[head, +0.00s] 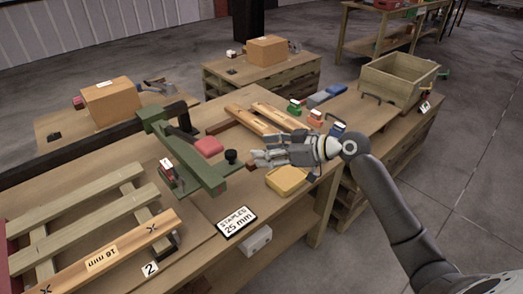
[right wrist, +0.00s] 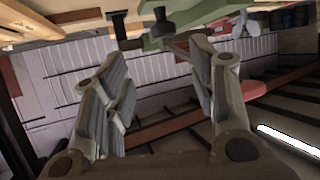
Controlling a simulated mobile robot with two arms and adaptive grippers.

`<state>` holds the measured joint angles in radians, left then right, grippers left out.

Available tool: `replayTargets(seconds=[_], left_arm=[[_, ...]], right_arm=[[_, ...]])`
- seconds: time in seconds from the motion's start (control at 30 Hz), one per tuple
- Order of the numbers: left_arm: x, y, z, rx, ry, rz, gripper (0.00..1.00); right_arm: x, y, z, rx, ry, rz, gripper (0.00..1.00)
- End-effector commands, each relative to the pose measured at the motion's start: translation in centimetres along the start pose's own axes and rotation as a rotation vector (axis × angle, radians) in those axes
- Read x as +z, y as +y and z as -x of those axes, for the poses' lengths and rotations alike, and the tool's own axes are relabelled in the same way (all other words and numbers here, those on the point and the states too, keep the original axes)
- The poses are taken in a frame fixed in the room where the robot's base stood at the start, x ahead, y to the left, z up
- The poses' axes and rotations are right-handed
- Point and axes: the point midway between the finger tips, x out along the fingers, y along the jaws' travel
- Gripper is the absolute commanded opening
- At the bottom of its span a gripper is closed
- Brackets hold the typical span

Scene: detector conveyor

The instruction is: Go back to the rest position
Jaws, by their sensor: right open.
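My right gripper (head: 257,158) reaches in from the right over the workbench (head: 205,262). A green bench device (head: 190,160) with a black knob (head: 231,156) is left of the gripper. That knob also shows at the top of the right wrist view (right wrist: 162,24). My left gripper is not in view.
A "STAPLES 25 mm" sign (head: 235,222) lies near the bench's front edge. Wooden slats (head: 95,262) are at the left, and more wood pieces (head: 262,120) lie behind the gripper. A wooden crate (head: 397,82) stands at the right. Cardboard boxes (head: 112,102) sit on tables behind.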

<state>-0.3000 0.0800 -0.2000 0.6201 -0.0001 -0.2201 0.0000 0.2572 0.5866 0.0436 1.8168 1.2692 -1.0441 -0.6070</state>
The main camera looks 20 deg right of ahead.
Motion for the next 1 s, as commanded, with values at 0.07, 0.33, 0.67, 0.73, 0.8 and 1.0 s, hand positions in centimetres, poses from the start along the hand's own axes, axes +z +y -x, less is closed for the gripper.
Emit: replayTargets(seconds=[0.07, 0.33, 0.67, 0.73, 0.8, 1.0], left_arm=[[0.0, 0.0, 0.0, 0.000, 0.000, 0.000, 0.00], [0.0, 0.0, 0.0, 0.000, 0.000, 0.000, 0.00], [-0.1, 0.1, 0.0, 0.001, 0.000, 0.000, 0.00], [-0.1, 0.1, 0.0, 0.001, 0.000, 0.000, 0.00], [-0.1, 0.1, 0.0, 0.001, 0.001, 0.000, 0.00], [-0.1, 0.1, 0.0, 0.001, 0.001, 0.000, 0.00]], right_arm=[[0.0, 0.0, 0.0, 0.000, 0.000, 0.000, 0.52], [0.0, 0.0, 0.0, 0.000, 0.000, 0.000, 0.52], [8.8, -6.8, -1.6, -0.018, -0.209, -0.043, 0.52], [12.7, -10.0, -1.4, -0.007, -0.309, -0.068, 0.52], [16.1, -13.0, -0.6, 0.014, -0.404, -0.098, 0.52], [22.6, -19.4, 3.4, 0.130, -0.622, -0.199, 0.52]])
